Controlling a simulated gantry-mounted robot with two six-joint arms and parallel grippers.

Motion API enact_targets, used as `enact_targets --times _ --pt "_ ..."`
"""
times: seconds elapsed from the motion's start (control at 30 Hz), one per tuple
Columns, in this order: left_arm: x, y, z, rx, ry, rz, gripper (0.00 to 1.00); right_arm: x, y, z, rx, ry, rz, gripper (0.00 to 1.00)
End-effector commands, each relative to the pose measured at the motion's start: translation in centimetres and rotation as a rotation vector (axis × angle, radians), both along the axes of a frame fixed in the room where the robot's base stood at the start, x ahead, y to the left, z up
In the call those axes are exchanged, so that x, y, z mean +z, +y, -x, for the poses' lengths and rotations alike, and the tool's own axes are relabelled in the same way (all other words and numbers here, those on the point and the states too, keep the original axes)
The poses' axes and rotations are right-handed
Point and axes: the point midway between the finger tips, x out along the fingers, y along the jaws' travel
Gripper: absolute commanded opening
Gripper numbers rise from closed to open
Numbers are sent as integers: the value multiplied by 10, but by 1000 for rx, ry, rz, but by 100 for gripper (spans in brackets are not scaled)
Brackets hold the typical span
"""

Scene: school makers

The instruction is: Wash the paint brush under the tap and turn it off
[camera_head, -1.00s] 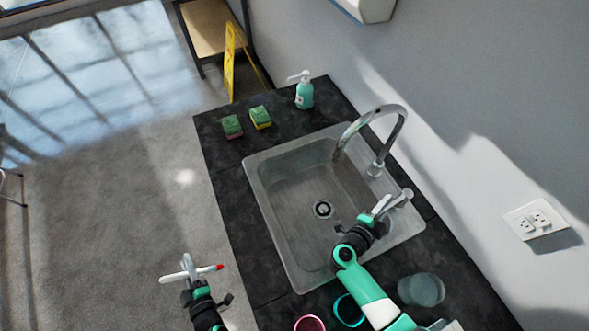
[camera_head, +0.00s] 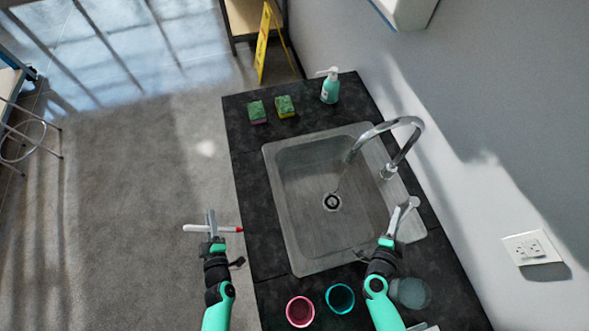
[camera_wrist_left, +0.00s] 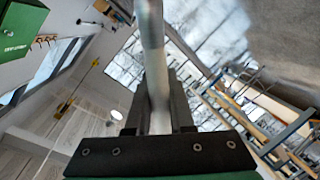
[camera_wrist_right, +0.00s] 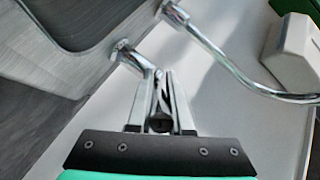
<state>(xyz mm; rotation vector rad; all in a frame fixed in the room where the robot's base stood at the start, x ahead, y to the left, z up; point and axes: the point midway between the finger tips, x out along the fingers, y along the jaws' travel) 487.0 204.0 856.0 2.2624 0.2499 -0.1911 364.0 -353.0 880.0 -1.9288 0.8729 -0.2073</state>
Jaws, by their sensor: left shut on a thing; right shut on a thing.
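The paint brush (camera_head: 228,229), with a white handle and a red tip pointing right, is clamped in my left gripper (camera_head: 211,226), left of the counter and outside the sink (camera_head: 310,235). Its handle fills the middle of the left wrist view (camera_wrist_left: 152,60). The curved chrome tap (camera_head: 405,125) arches over the sink. A thin streak, seemingly water, runs below its spout towards the drain. My right gripper (camera_head: 391,238) is shut on the tap's lever (camera_head: 406,208) at the sink's right side; the lever also shows between the fingers in the right wrist view (camera_wrist_right: 138,60).
A pink cup (camera_head: 300,311), a teal cup (camera_head: 340,298) and a clear glass (camera_head: 411,293) stand on the near counter. Two sponges (camera_head: 257,112) and a soap bottle (camera_head: 330,88) stand at the far end. The wall with a socket (camera_head: 531,247) bounds the right.

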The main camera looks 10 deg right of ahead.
Motion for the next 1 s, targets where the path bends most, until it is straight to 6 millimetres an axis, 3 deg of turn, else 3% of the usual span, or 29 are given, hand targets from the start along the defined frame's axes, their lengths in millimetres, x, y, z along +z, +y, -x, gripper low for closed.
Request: enact_targets --times 0.17,0.2,0.33,0.67,1.0 --pt "0 0 0 0 0 0 0 -1 0 1 -1 2 1 0" --pt "0 0 0 0 0 0 0 -1 0 1 -1 2 1 24" --pt "0 0 0 0 0 0 0 -1 0 1 -1 2 1 47" --pt "2 0 0 0 0 0 0 1 2 2 0 1 0 48" --pt "21 0 0 0 0 0 0 14 39 42 6 3 1 48"
